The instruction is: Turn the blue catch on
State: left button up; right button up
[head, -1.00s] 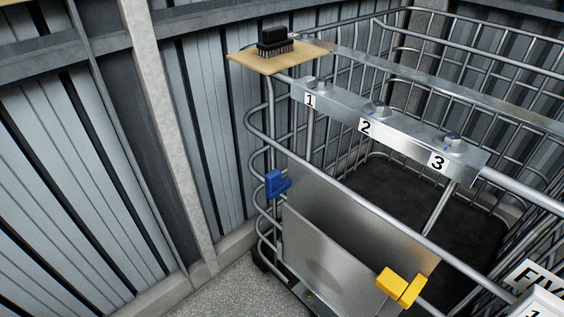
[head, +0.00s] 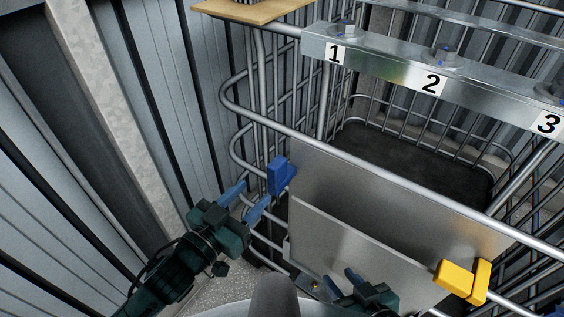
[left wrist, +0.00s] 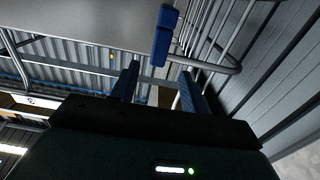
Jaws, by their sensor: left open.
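The blue catch (head: 279,176) sits at the upper left corner of the metal panel (head: 345,180) on the cage's front. My left gripper (head: 256,191) is open and empty, just left of and below the catch, with its fingers pointing at it. In the left wrist view the blue catch (left wrist: 163,35) lies ahead, its lower end between the two fingertips (left wrist: 160,68). I cannot tell whether they touch it. My right gripper (head: 338,274) is low in front of the panel, its two fingers apart with nothing seen between them.
A yellow catch (head: 462,280) is at the panel's right. A wooden board (head: 255,12) is at the upper left. Cage tubes (head: 235,95) curve close to my left gripper; a ribbed wall (head: 150,90) stands left.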

aim_at(282, 164)
pick_arm(q)
jog(key=x, duration=1.1)
jog(key=shift+w+d, duration=0.2)
jog(key=shift+d, duration=0.05)
grip_shut()
